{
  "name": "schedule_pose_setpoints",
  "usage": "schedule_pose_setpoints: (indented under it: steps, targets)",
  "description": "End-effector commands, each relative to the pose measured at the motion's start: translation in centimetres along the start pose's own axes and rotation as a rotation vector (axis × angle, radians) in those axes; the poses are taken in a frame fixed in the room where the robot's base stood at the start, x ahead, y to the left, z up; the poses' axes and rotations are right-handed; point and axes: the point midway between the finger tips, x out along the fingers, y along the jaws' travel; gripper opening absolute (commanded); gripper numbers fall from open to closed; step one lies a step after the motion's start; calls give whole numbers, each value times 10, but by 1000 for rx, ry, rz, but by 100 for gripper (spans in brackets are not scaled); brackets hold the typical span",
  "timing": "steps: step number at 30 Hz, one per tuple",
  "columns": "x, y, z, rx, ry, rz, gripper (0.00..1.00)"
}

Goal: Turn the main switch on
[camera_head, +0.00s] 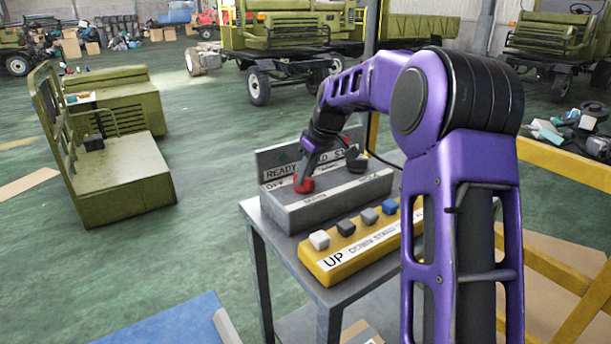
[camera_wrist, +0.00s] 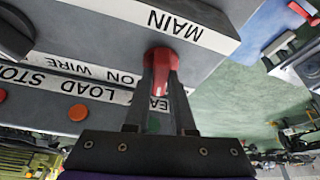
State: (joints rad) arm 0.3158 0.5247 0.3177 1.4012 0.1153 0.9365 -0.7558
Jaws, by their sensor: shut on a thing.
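The main switch is a red knob (camera_head: 304,184) on the left part of a grey control box (camera_head: 330,207) in the head view. In the wrist view the red knob (camera_wrist: 162,58) sits between my fingertips, beside a label reading MAIN (camera_wrist: 172,22). My gripper (camera_head: 307,172) reaches down onto the knob; in the wrist view my gripper (camera_wrist: 161,72) is shut on it. Labels with OFF, ON and WIRE lie by the knob, partly covered by my fingers. Which way the knob points is hard to tell.
A black knob (camera_head: 357,164) is on the same box, to the right. A yellow panel (camera_head: 345,262) with several push buttons lies in front on the grey table (camera_head: 262,262). A yellow rail (camera_head: 560,270) stands at right. Green floor (camera_head: 215,240) is open to the left.

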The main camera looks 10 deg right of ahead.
Motion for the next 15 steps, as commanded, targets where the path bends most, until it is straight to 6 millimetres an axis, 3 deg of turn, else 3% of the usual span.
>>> schedule_pose_setpoints:
  steps: [15]
  targets:
    - [-1, -5, -3, 446, 0, 189, 0]
